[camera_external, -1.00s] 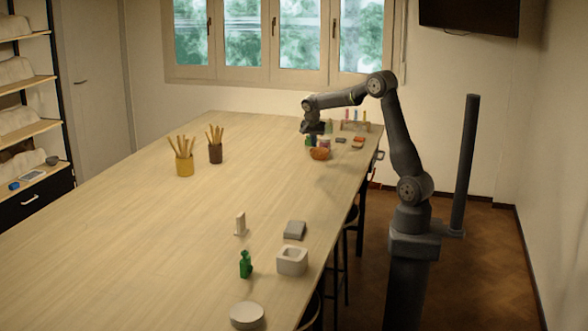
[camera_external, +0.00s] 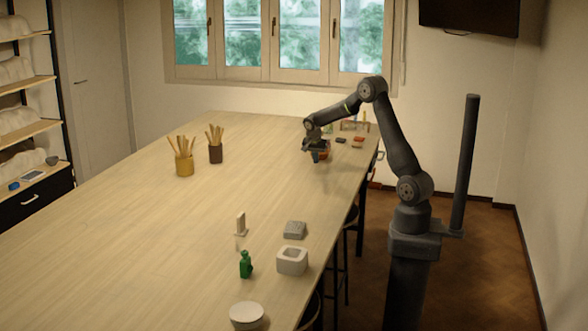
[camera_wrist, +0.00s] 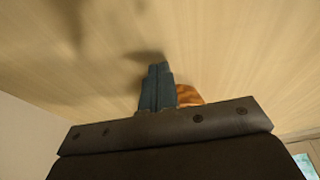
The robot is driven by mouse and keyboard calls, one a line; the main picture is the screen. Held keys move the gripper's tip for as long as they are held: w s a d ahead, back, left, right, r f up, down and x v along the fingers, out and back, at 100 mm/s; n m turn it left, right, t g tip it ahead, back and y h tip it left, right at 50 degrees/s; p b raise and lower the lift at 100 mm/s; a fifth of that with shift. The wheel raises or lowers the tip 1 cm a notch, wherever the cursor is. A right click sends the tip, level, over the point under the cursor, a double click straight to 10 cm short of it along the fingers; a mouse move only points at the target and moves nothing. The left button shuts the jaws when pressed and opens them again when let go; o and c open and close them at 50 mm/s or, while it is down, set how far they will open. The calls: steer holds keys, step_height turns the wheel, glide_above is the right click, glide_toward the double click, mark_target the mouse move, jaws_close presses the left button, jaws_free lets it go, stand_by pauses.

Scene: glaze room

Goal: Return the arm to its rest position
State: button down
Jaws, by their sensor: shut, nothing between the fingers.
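My gripper (camera_external: 315,157) is at the far end of the long wooden table (camera_external: 200,240), above its surface, in the external view. In the wrist view my gripper (camera_wrist: 157,70) has its two fingers together with nothing between them. An orange-brown bowl (camera_external: 323,155) is partly hidden behind the gripper in the external view. It also shows in the wrist view (camera_wrist: 188,94), just behind and to the right of the fingers. My arm is bent, with its elbow raised and its forearm reaching out over the table.
A yellow cup of sticks (camera_external: 184,165) and a dark cup of sticks (camera_external: 216,153) stand left of the gripper. A green bottle (camera_external: 245,264), a white square pot (camera_external: 292,260), a grey block (camera_external: 295,229) and a white round dish (camera_external: 246,315) are near the front. The table's middle is clear.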

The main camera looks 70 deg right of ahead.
steer(key=d, duration=0.3)
steer(key=shift+d, duration=0.2)
steer(key=shift+a, duration=0.5)
